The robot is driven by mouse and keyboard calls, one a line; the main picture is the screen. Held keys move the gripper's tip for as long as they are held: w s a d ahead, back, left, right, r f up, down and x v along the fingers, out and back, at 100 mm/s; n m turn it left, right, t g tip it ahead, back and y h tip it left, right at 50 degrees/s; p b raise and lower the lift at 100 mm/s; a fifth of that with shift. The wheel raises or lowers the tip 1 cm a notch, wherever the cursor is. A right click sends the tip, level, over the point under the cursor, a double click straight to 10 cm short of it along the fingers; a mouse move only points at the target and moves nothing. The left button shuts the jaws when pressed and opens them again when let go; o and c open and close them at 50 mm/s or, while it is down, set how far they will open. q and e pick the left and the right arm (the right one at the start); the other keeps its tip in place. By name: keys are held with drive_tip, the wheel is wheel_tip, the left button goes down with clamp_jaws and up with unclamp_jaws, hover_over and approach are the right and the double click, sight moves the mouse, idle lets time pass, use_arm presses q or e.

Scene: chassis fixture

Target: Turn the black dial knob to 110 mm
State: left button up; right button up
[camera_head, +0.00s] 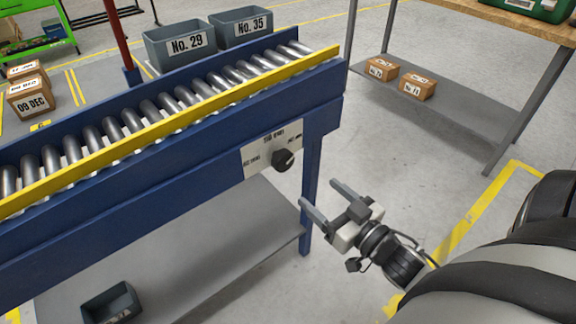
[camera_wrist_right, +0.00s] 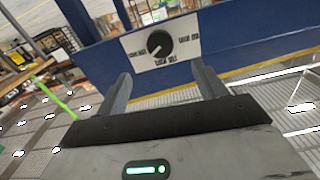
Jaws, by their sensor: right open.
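The black dial knob (camera_head: 283,160) sits on a pale label plate (camera_head: 257,157) on the blue side beam of the roller conveyor, near its right end. In the right wrist view the knob (camera_wrist_right: 159,44) is ahead, above and between the fingertips, with printed markings around it too small to read surely. My right gripper (camera_head: 322,202) is open and empty, below and to the right of the knob in the head view, apart from it. It also shows in the right wrist view (camera_wrist_right: 163,84). My left gripper is not in view.
The blue conveyor (camera_head: 150,175) with a yellow rail fills the left. A blue leg (camera_head: 311,190) stands just left of my right gripper. Grey bins (camera_head: 176,45) stand behind it. A shelf with small boxes (camera_head: 417,88) is at upper right. The floor between is clear.

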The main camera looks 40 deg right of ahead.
sight(286, 164)
drive_tip(key=w, duration=0.8)
drive_tip(key=w+a, duration=0.1)
drive_tip(key=w, duration=0.3)
drive_tip(key=c, duration=1)
